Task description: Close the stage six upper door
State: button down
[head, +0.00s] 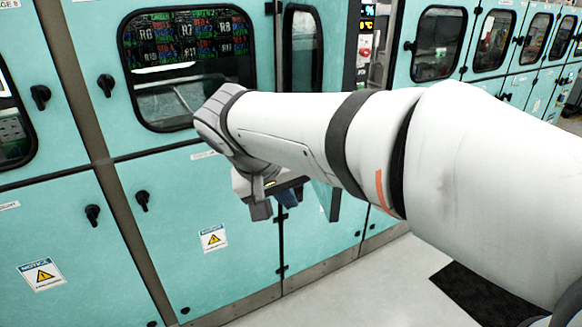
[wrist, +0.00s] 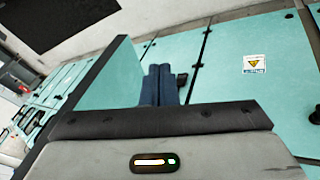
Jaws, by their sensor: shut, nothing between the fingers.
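A teal upper door (head: 334,30) stands swung open, seen at a slant with its narrow dark window (head: 302,50) and grey edge. No label naming its stage is readable. My arm hides its middle, and its lower corner shows beneath the arm. My gripper (head: 291,198) is low beside that corner, on its left, with blue fingers together and empty. In the wrist view, the fingers (wrist: 159,84) are side by side, with a teal panel (wrist: 115,80), seemingly this door, close at their left. I cannot tell whether they touch it.
A shut upper door with a large window (head: 190,60) is left of the open one. Lower doors with black handles and a notice sign (head: 213,239) are below. More windowed cabinets (head: 490,45) run to the right. Pale floor (head: 350,290) is clear before them, with a dark mat (head: 480,295).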

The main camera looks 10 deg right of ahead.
notch_tip(320, 180, up, 4)
jog(key=w+a+t+h, duration=0.1)
jog(key=w+a, duration=0.1)
jog(key=a, duration=0.1)
jog(key=w+d+f+p, duration=0.2)
jog(key=w+d+f, duration=0.2)
jog(key=d+f, duration=0.4)
jog(key=shift+d+m, duration=0.3)
jog(key=shift+d, duration=0.2)
jog(key=shift+d, duration=0.15)
